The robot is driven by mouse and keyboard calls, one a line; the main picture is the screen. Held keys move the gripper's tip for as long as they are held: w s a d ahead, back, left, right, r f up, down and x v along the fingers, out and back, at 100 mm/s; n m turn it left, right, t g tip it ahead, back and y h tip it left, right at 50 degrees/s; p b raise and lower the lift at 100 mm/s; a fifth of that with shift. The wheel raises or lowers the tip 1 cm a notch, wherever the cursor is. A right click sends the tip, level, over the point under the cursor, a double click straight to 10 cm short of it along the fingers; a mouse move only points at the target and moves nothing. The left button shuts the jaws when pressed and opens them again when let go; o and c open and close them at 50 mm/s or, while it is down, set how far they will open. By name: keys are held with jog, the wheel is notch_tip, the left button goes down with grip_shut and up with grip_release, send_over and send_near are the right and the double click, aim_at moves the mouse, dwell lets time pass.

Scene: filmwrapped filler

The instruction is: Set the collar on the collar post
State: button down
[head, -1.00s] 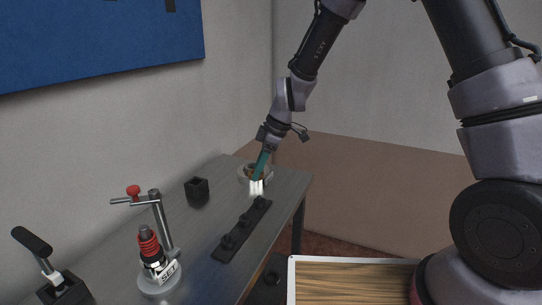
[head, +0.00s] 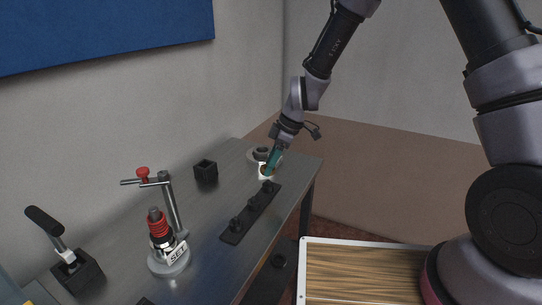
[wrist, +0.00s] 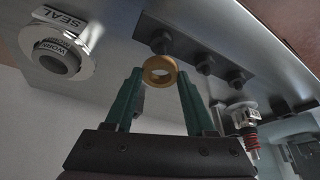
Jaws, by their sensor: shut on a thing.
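My gripper (head: 268,171) is low over the far part of the grey bench, its teal fingers shut on a brass-coloured ring, the collar (wrist: 149,75). In the wrist view the collar sits between the fingertips, its hole visible. A black strip with several short dark posts (head: 250,213) lies just nearer than the gripper; in the wrist view (wrist: 230,84) it is beyond the collar, which looks apart from the posts. A fixture with a red spring on an upright post (head: 158,225), marked SET, stands nearer the camera. I cannot tell which post is the collar post.
A round holder marked SEAL (wrist: 60,52) holds a ring marked WORN, just beyond the gripper in the head view (head: 262,151). An open black box (head: 206,171), a red-knobbed arm (head: 150,181) and a black-handled lever (head: 60,245) stand along the wall side. A wood-patterned tray (head: 365,276) is at the right.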

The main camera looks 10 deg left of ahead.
aim_at(271, 184)
jog(key=shift+f, duration=0.9)
jog(key=shift+f, duration=1.3)
dwell(1.0)
jog(key=shift+c, duration=0.8)
grip_release()
jog(key=v, duration=1)
jog(key=shift+r, duration=0.4)
jog(key=shift+d, duration=0.1)
